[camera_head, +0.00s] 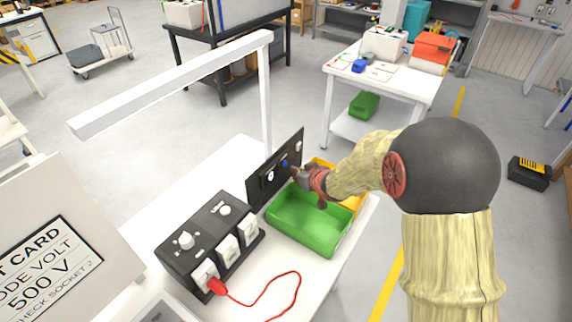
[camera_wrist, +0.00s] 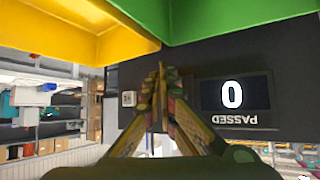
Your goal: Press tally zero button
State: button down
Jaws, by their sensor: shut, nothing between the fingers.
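The dark tally panel (camera_head: 262,187) stands upright at the back of the white bench. In the wrist view, where the picture is upside down, its display (camera_wrist: 233,94) reads "0" above the word "PASSED". A small blue button-like spot (camera_head: 284,163) shows on the panel in the head view, close to my gripper. My gripper (camera_head: 298,172) is shut and empty, with its tips at the panel's face. It also shows in the wrist view (camera_wrist: 160,72), its fingers pointing at the panel beside the display. The fingers hide what lies behind them; I cannot tell whether they touch.
A green bin (camera_head: 290,228) lies below my gripper, with a yellow bin (camera_head: 354,203) behind it. A black socket box (camera_head: 190,262) with a red plug and lead (camera_head: 262,312) stands at left. A white lamp post (camera_head: 264,100) rises behind the panel.

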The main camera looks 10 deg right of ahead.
jog(key=s+d+p, duration=0.1)
jog(key=s+d, duration=0.2)
jog(key=shift+s+d+p, duration=0.1)
jog(key=shift+p, duration=0.3)
dwell(0.6)
jog(key=s+d+r+m+g+h, duration=0.1)
jog(key=s+d+r+h, duration=0.1)
jog(key=s+r, duration=0.5)
jog(key=s+d+r+m+g+h, duration=0.1)
jog(key=s+d+r+h, duration=0.15)
jog(key=s+r, duration=0.45)
jog(key=s+a+r+g, duration=0.1)
jog(key=s+r, duration=0.1)
jog(key=s, duration=0.5)
jog(key=s+a+r+g+y, duration=0.1)
jog(key=s+a+r, duration=0.1)
jog(key=s, duration=0.5)
jog(key=s+a+r+m+y, duration=0.1)
jog(key=s+a+r, duration=0.1)
jog(key=s, duration=0.5)
jog(key=shift+s+a+r+g, duration=0.15)
jog(key=shift+a+r+g, duration=0.1)
jog(key=shift+r+g, duration=0.2)
